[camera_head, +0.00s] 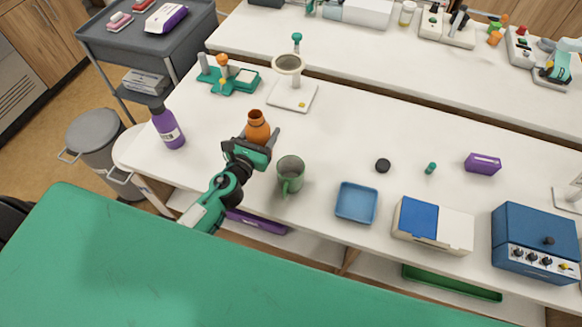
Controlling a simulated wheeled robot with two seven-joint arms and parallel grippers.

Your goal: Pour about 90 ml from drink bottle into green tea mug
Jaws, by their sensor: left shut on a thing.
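An orange-brown bottle (257,125) with an open neck stands upright, or nearly so, between the fingers of my left gripper (258,140). I take it to be the drink bottle. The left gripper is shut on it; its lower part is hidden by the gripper. The green tea mug (290,173) stands upright on the white table just to the right of the gripper, its handle toward the front edge. The bottle and mug are apart. I cannot see into the mug well enough to tell its contents. My right gripper is not in view.
A purple bottle (168,128) stands at the left. A blue tray (356,202) and a blue-and-white box (433,224) lie right of the mug. A black round cap (382,165) lies behind the tray. A white stand with a cup (291,92) is behind the bottle.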

